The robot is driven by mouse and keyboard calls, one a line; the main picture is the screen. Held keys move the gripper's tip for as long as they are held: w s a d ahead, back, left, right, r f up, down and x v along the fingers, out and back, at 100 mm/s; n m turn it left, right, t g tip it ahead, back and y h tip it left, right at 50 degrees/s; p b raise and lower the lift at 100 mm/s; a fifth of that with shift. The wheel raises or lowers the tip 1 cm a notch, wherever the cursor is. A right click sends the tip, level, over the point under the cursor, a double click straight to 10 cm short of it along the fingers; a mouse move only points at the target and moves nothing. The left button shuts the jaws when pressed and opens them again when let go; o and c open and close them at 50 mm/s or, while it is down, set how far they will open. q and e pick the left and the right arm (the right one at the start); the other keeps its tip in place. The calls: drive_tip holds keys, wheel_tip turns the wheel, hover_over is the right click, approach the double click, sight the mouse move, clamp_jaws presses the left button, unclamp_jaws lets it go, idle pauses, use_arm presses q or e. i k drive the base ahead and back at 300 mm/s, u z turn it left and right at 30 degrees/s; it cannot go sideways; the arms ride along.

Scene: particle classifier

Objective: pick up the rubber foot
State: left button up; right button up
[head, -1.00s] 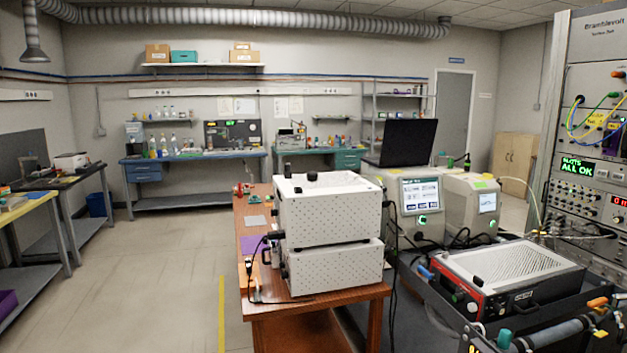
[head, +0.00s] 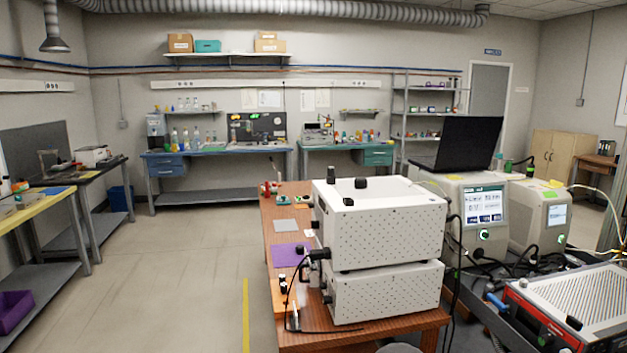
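I cannot pick out the rubber foot for certain at this size. Small dark pieces show on top of the upper white perforated box (head: 385,232): a black knob-like piece (head: 361,183) and an upright black piece (head: 331,172). More small dark items (head: 283,283) lie on the wooden table left of the boxes. Neither of my grippers is in view.
The wooden table (head: 285,252) carries a second white box (head: 388,293), a purple mat (head: 290,255) and a grey mat (head: 285,226). A black cable hangs by its front edge. Instruments and a laptop (head: 469,143) stand right. The floor (head: 185,280) on the left is clear.

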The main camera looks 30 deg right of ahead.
sight(359, 182)
drive_tip(key=z, duration=0.05)
drive_tip(key=i, duration=0.85)
drive_tip(key=z, duration=0.65)
